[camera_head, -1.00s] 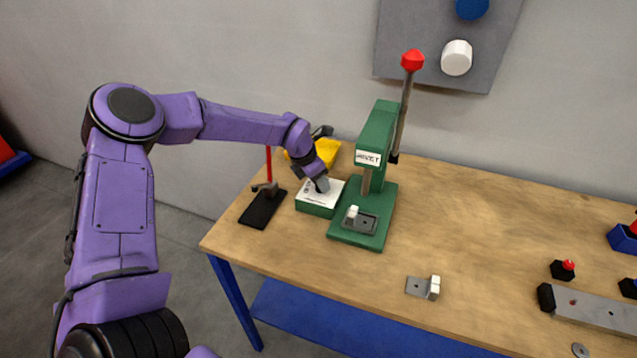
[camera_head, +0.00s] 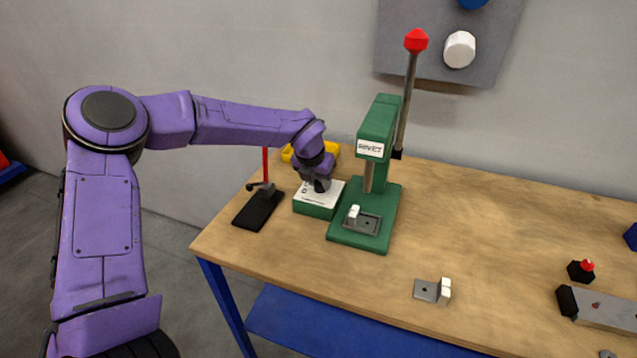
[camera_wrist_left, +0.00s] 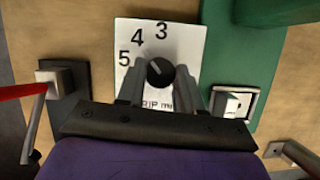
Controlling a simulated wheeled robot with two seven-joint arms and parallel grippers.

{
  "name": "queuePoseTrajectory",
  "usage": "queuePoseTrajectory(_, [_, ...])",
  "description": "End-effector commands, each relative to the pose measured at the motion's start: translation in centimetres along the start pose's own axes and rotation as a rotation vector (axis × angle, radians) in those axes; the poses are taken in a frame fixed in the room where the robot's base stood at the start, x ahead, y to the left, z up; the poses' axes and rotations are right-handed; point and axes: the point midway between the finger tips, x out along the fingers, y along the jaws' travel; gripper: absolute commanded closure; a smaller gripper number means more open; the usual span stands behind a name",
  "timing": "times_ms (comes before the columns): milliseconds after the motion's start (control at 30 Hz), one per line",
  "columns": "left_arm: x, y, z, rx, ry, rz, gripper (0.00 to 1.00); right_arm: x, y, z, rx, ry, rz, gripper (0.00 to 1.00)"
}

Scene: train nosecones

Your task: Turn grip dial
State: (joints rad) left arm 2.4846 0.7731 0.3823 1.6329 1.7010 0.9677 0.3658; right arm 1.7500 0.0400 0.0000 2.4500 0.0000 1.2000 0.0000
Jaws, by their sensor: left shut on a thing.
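The grip dial is a small black knob (camera_wrist_left: 160,72) on a white plate (camera_wrist_left: 186,40) marked 3, 4, 5 and GRIP mm. A pale mark on the knob seems to point up-left, near the 4; the exact reading is unclear. In the head view the plate tops a low green box (camera_head: 316,208), left of the green rivet press (camera_head: 377,132). My left gripper (camera_head: 322,186) points down over it and hides the knob there. In the left wrist view its two fingers (camera_wrist_left: 160,86) stand either side of the knob, shut on it. My right gripper is not in view.
A black stand with a red lever (camera_head: 260,207) is left of the box; a yellow object (camera_head: 333,149) is behind it. The press base (camera_head: 350,236) is close on the right. A small bracket (camera_head: 427,291) lies nearer the front. The table's middle right is clear.

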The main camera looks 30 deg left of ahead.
Motion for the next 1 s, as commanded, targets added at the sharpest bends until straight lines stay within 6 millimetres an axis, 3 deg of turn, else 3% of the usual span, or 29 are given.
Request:
queuePoseTrajectory(400, [-0.1, 0.0, 0.1, -0.005, -0.003, 0.003, 0.95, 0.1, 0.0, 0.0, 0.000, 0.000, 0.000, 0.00])
queuePoseTrajectory(433, [-0.1, 0.0, 0.1, -0.005, -0.003, 0.003, 0.55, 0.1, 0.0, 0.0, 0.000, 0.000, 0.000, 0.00])
queuePoseTrajectory(500, [-0.1, 0.0, 0.1, -0.005, -0.003, 0.003, 0.39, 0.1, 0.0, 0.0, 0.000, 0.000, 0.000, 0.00])
queuePoseTrajectory(833, [-0.5, 0.0, 0.1, -0.006, -0.002, 0.002, 0.39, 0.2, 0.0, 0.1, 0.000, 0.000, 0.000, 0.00])
queuePoseTrajectory(1000, [-3.9, 0.0, 0.2, -0.007, -0.007, 0.000, 0.39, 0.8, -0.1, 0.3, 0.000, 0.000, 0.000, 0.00])
